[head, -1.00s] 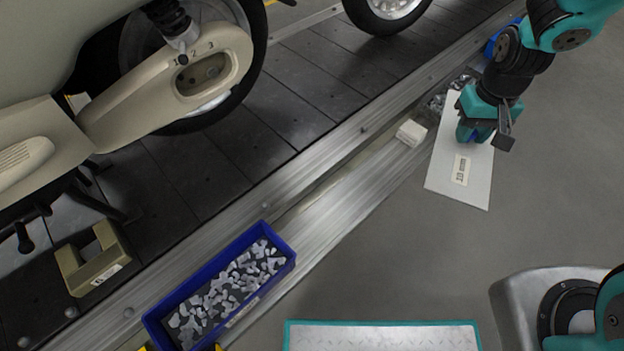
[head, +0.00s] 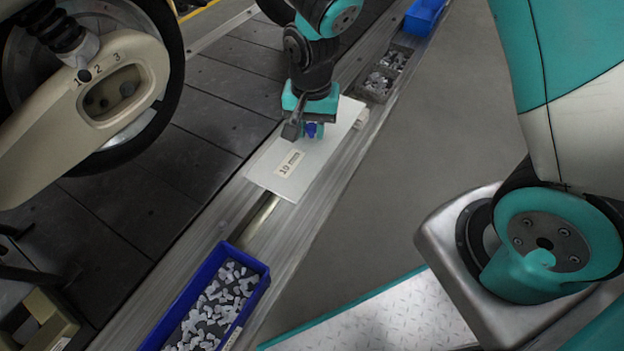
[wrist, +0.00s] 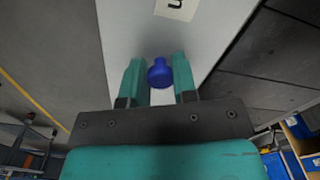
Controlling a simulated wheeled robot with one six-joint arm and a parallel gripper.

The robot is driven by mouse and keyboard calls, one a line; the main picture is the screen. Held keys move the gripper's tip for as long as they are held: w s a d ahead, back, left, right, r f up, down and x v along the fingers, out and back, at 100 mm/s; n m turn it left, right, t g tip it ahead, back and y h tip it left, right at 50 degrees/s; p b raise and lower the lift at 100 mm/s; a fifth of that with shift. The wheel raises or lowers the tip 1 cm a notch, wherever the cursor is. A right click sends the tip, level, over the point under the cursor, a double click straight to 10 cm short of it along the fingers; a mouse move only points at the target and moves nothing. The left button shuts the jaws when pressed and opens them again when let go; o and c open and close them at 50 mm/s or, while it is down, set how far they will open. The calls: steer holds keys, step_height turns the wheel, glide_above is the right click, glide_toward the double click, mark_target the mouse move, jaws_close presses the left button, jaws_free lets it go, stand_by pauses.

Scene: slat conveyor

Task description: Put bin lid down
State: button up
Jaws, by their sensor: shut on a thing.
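The bin lid (head: 310,165) is a flat white panel with a "10 mm" label and a blue knob. My gripper (head: 312,130) is shut on the blue knob and holds the lid over the metal rail beside the conveyor. In the wrist view, the two teal fingers of my gripper (wrist: 160,80) stand on either side of the blue knob (wrist: 160,72), and the white lid (wrist: 125,40) spreads beyond them. Whether the lid touches the rail below cannot be told. A grey bin with metal parts (head: 384,72) stands uncovered on the rail past the lid's far end.
A blue bin of light grey pieces (head: 215,305) stands on the rail (head: 300,235) at the near end. Another blue bin (head: 424,16) is at the far end. A small white block (head: 362,119) shows beside the lid's right edge. A vehicle with a wheel stands on the slats (head: 140,185) at left.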

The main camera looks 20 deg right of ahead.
step_height(320, 180, down, 16)
steer(key=b, duration=0.5)
steer(key=shift+d+b, duration=0.1)
steer(key=shift+b, duration=0.3)
steer(key=shift+r, duration=0.15)
steer(key=o, duration=0.5)
steer(key=shift+f, duration=0.2)
steer(key=o, duration=0.4)
steer(key=shift+o, duration=0.2)
steer(key=shift+r, duration=0.15)
